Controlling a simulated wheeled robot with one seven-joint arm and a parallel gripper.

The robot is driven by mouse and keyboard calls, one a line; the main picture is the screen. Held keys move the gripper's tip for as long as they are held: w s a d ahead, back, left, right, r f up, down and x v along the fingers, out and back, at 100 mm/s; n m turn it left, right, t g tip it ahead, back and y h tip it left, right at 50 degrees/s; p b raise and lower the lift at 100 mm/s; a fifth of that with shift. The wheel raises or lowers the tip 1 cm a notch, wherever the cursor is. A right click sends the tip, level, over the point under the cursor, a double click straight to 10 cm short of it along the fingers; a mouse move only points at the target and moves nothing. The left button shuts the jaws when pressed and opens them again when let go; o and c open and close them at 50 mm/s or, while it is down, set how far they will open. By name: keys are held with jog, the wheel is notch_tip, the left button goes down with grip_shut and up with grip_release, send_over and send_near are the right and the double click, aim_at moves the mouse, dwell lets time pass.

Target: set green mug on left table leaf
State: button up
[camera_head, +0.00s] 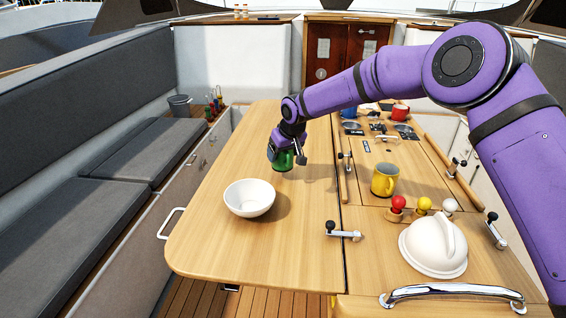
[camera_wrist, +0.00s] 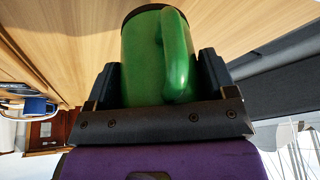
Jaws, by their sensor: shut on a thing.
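The green mug (camera_wrist: 144,62) fills the middle of the wrist view, between the two dark fingers of my gripper (camera_wrist: 160,85). Its handle points toward the camera. In the head view the green mug (camera_head: 283,161) shows below my gripper (camera_head: 286,150), partly hidden by it. My gripper is shut on the mug, over the left table leaf (camera_head: 215,160). The mug is at or just above the wood; I cannot tell whether it touches. A white bowl (camera_head: 249,198) sits on the same leaf, in front and to the left of the mug.
A yellow mug (camera_head: 385,180) stands on the middle section, near red, yellow and white knobs (camera_head: 424,205). A white domed object (camera_head: 433,246) lies at front right. A metal latch (camera_head: 343,231) sits at the leaf's right edge. The leaf's far left part is clear.

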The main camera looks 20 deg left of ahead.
aim_at(284, 163)
jog(key=shift+f, duration=1.95)
jog(key=o, duration=0.9)
jog(key=shift+f, duration=0.15)
jog(key=v, duration=1.2)
jog(key=shift+d, duration=0.1)
